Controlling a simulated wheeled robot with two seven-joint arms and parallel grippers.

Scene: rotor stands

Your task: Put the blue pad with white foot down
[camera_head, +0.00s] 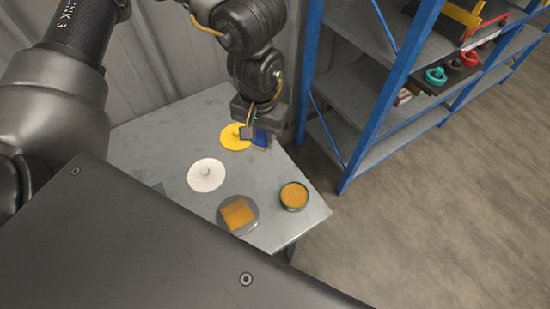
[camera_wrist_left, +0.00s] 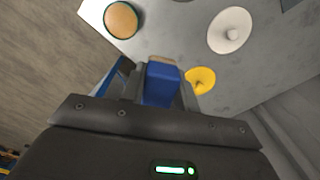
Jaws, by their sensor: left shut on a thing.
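The blue pad with white foot (camera_head: 261,138) is held by my left gripper (camera_head: 256,132) near the back right of the grey table. In the left wrist view the blue pad (camera_wrist_left: 162,84) sits between the two fingers, with a pale tan edge at its far end. My left gripper is shut on it. The pad appears beside and partly in front of a yellow disc stand (camera_head: 233,138). I cannot tell whether the pad touches the table. The right gripper is not in view.
On the table (camera_head: 290,226) are a white disc stand (camera_head: 206,175), a round grey plate with an orange square piece (camera_head: 237,213), and a dark-rimmed round orange item (camera_head: 294,196). A blue-framed shelf (camera_head: 378,110) stands at the right. Bare tabletop lies between the discs and the right edge.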

